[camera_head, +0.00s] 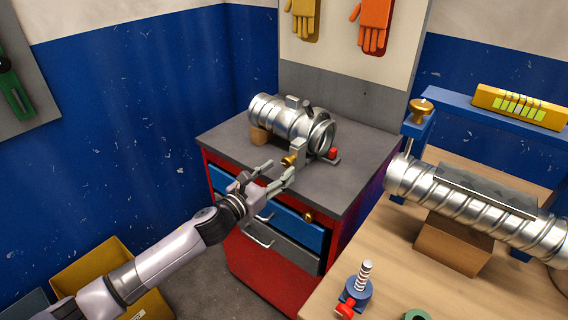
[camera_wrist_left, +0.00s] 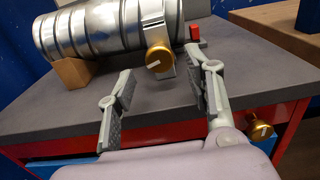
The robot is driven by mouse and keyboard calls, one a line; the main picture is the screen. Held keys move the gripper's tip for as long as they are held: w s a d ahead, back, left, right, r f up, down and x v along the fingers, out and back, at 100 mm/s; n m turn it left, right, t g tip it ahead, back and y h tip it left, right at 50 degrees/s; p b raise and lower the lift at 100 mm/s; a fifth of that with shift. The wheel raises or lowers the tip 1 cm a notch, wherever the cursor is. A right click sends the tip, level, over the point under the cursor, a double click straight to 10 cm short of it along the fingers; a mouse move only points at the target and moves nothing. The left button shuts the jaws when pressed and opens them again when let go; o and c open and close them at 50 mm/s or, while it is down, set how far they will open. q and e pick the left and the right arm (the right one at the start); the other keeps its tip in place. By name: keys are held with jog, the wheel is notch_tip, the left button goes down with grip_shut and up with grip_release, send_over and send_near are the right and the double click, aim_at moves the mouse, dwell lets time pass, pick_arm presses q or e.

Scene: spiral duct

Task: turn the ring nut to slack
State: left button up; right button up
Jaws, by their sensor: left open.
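A short spiral metal duct (camera_head: 284,119) lies on a grey-topped red cabinet. A brass, ring-nut-like knob (camera_head: 289,160) sits low on the grey bracket at its near right end. In the left wrist view this brass knob (camera_wrist_left: 158,61) shows a pale line across its face. My left gripper (camera_head: 280,170) is open in front of the knob, its fingertips pointing at it. In the left wrist view the knob appears between the two fingers (camera_wrist_left: 159,66), with visible gaps on both sides. I cannot tell the exact depth between them. My right gripper is not in view.
A red block (camera_head: 333,153) is beside the bracket. Another brass knob (camera_head: 307,217) is on the cabinet (camera_head: 358,178) front. To the right, a wooden table (camera_head: 392,262) carries a longer duct (camera_head: 470,207), a brass-topped blue post (camera_head: 417,127) and a blue-based threaded stud (camera_head: 358,289).

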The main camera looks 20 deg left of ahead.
aim_at(286, 165)
pick_arm(q)
jog(key=shift+x, duration=1.65)
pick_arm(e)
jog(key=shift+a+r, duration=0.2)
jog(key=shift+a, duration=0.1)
pick_arm(q)
jog(key=shift+c, duration=0.4)
jog(key=c, duration=0.6)
grip_shut()
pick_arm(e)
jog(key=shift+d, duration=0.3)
